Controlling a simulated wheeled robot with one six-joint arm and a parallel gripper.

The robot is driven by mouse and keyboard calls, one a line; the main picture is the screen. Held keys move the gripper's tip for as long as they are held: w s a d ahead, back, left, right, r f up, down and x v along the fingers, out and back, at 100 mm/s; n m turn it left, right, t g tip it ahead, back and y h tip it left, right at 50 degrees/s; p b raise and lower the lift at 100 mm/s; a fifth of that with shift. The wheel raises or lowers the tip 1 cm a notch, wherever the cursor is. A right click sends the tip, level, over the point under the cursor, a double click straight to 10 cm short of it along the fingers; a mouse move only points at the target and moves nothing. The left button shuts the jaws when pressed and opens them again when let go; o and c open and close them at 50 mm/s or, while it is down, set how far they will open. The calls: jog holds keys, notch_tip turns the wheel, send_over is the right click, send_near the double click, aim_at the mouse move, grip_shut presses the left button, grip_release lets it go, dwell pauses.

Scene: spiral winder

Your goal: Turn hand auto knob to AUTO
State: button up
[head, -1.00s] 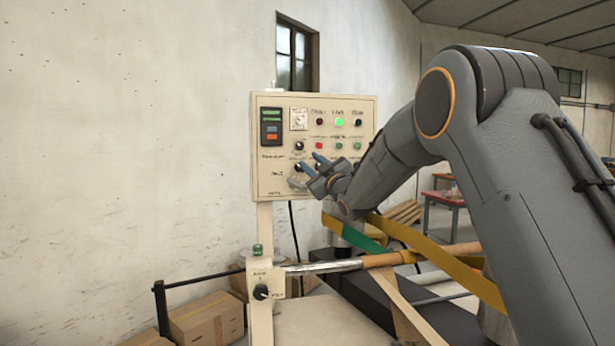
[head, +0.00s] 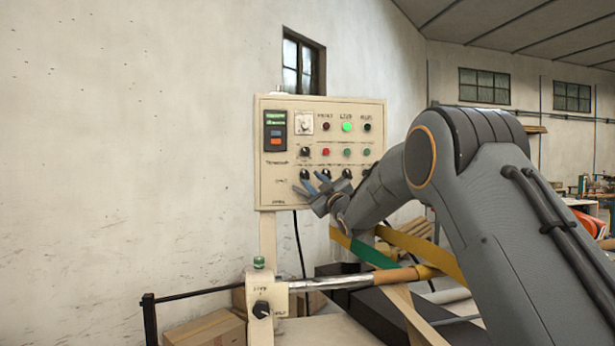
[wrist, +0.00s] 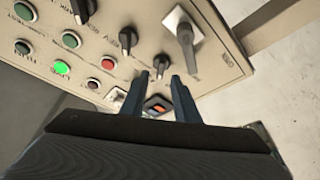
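The beige control panel (head: 282,196) hangs by the wall with lights, buttons and black knobs. A lower row has a left knob (head: 304,174), a middle knob (head: 325,174) and a right knob (head: 347,174); one more knob (head: 305,152) sits above. Labels are too small to tell which is the hand auto knob. My gripper (head: 314,183) is open and empty at the panel's lower part. In the wrist view, my fingers (wrist: 165,78) stand apart, with a black knob (wrist: 161,65) showing between their tips. Contact cannot be told.
A large grey lever switch (wrist: 185,40) on a white plate sits close beside my fingers. A lower post (head: 259,326) carries another black knob (head: 262,309). A roller (head: 340,282) and yellow straps (head: 415,247) lie below my arm. A cardboard box (head: 205,333) stands lower left.

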aim_at(306, 175)
jog(key=shift+p+x, duration=0.7)
jog(key=shift+x, duration=1.4)
jog(key=shift+a, duration=0.1)
grip_shut()
